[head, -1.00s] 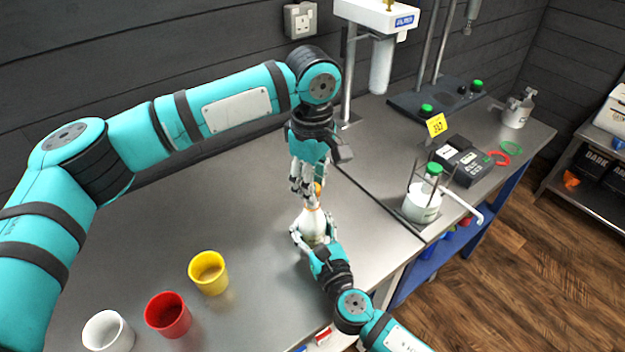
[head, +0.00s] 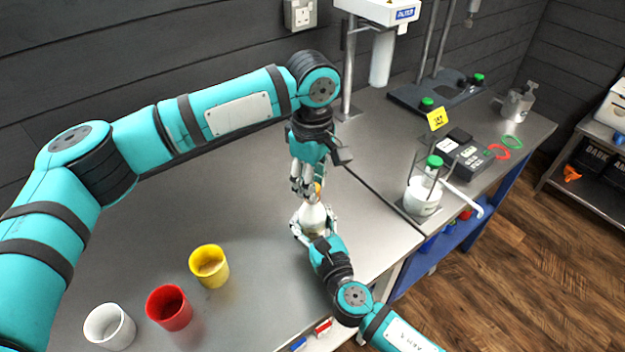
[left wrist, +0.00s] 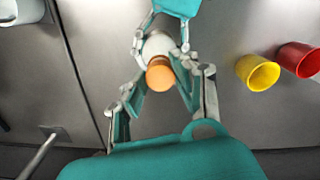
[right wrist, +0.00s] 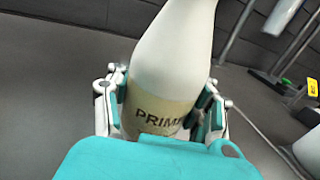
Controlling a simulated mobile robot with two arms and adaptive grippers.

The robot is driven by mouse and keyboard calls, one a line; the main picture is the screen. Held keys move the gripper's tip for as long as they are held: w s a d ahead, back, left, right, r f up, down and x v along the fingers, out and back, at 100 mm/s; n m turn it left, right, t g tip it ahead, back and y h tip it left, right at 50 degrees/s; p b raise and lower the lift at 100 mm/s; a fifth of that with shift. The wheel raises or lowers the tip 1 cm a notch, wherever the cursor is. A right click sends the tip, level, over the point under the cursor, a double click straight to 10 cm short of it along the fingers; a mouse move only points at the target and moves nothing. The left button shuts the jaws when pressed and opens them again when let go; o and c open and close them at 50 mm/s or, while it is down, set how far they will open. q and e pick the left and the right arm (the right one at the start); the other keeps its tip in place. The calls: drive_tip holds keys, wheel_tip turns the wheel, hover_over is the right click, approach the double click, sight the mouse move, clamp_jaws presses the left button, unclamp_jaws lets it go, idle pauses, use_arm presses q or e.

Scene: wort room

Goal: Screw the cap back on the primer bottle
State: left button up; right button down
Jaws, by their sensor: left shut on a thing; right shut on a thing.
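The white primer bottle (head: 314,219) stands upright over the bench, with its label reading "PRIM" in the right wrist view (right wrist: 165,105). My right gripper (head: 312,236) is shut around its lower body from the front. The orange cap (head: 318,187) is at the top of the bottle's neck, and its round top shows in the left wrist view (left wrist: 160,76). My left gripper (head: 309,187) points down from above and is shut on the cap. The fingers hide the joint between cap and neck, so I cannot tell whether the thread is engaged.
A yellow cup (head: 209,266), a red cup (head: 169,307) and a white cup (head: 109,326) stand at the front left. The bench behind the cups is clear.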

use_arm(q)
drive_tip(key=shift+f, duration=0.35)
